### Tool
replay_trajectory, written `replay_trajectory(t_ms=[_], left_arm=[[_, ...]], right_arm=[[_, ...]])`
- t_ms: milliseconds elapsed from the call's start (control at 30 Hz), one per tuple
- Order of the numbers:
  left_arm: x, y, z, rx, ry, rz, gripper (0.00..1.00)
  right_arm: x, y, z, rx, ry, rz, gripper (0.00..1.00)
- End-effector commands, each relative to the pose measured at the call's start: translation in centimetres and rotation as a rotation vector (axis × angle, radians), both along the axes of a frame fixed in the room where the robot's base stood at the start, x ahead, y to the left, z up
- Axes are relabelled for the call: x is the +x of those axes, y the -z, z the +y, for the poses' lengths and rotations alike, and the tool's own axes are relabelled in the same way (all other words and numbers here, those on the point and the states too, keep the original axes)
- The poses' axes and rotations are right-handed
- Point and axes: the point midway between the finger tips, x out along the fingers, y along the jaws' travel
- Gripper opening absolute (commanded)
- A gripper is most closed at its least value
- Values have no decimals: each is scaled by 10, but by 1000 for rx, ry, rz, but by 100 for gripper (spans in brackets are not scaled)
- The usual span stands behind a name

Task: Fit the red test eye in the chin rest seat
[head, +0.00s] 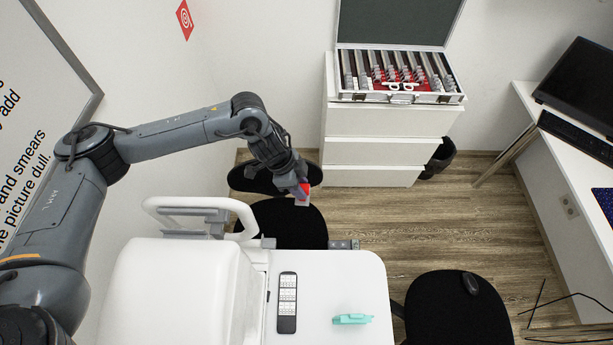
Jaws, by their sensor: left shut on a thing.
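My left gripper (300,187) is shut on a small red thing (304,189), likely the red test eye, with a pale part below it. The gripper hides part of it. It is held in the air, seen over a black stool seat. The white machine (180,290) stands below in the view, with a white curved frame (200,204) that looks like the chin rest. The held thing is apart from this frame, to its right. The seat itself cannot be made out. My right gripper is not in view.
A white table top (350,275) carries a dark remote (287,302) and a teal object (352,319). Black stools (458,310) stand on the wood floor. An open lens case (398,92) lies on a white drawer cabinet (375,151). A desk with a monitor (580,85) is at right.

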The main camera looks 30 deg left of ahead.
Motion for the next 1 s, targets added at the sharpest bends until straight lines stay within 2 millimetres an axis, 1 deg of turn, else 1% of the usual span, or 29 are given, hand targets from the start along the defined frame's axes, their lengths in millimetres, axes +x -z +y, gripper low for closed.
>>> replay_trajectory(t_ms=[33, 167, 367, 467, 567, 633, 700, 800, 900, 1000], left_arm=[[-4, -3, 5, 0, 89, 0, 18], [-17, -5, 17, 0, 356, 0, 18], [-43, -13, 45, 0, 767, 1, 18], [-60, -20, 64, 0, 969, 2, 18], [-80, -29, 86, 0, 1160, 3, 18], [-97, -38, 105, 0, 1280, 5, 18], [-113, -46, 123, -1, 1372, 3, 18], [-132, -54, 144, -2, 1444, 3, 18], [-145, -60, 160, -3, 1471, 2, 18], [-153, -65, 170, -1, 1481, 0, 18]], right_arm=[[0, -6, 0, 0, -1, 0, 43], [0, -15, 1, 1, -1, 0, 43], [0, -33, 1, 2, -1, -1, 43], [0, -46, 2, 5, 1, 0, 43], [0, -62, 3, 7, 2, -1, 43], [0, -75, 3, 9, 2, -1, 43], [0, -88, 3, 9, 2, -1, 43], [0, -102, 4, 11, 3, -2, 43], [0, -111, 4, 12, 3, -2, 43], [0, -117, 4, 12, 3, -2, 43]])
